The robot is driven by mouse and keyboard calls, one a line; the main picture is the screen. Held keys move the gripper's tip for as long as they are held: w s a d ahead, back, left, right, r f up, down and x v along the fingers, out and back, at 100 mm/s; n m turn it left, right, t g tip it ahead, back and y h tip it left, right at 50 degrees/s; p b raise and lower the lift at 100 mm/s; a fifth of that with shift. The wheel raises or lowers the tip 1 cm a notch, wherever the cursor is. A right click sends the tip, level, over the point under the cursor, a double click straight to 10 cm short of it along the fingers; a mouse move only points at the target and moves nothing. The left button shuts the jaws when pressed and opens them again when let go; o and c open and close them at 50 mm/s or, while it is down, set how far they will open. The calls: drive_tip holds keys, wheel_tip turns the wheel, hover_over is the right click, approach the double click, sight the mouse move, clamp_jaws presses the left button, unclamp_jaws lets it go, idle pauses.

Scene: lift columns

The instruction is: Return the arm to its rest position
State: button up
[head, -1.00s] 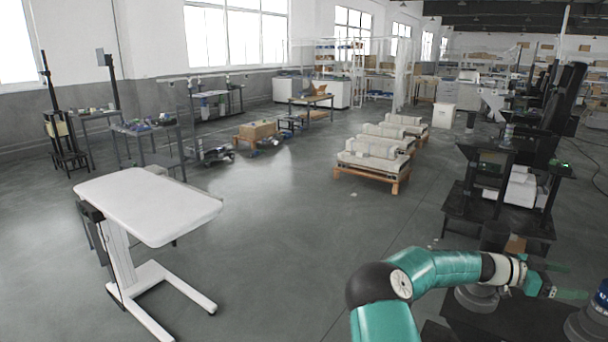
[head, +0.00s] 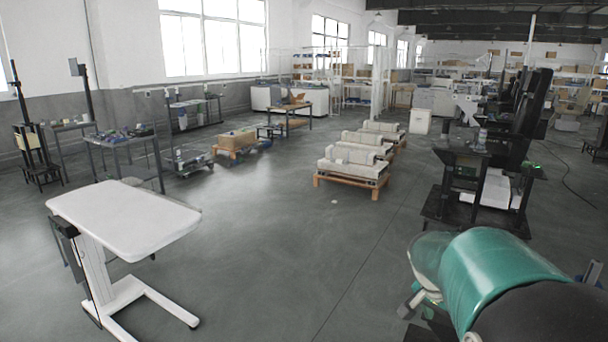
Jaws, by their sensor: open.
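My teal arm link (head: 500,277) and its black joint (head: 545,315) fill the lower right corner of the head view, close to the camera. A pale, see-through rounded part (head: 427,258) shows at the link's left end, with a small grey piece below it. I cannot make out my gripper's fingers, which are hidden behind the arm or out of the picture. No object is seen held.
A white-topped lift table (head: 125,218) stands at the lower left. A wooden pallet with pale blocks (head: 352,183) is at mid-distance, and a black workstation (head: 480,180) stands right of it. Bare grey floor (head: 290,260) lies between the table and my arm.

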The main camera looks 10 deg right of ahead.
drive_tip(key=s+a+r+n+t+y, duration=0.1)
drive_tip(key=s+a+r+n+t, duration=0.1)
drive_tip(key=a, duration=0.7)
drive_tip(key=s+a+r+n+t+y, duration=0.1)
drive_tip(key=s+a+r+n+y, duration=0.1)
drive_tip(key=s+a+n, duration=0.3)
drive_tip(key=s+a+r+n+t+y, duration=0.1)
drive_tip(key=a+n, duration=0.5)
drive_tip(key=a, duration=0.7)
drive_tip(key=s+r+t, duration=0.1)
drive_tip(key=s+r, duration=0.1)
drive_tip(key=s, duration=0.1)
drive_tip(key=shift+a+n+t+y, duration=0.25)
drive_tip(key=shift+n+t+y, duration=0.05)
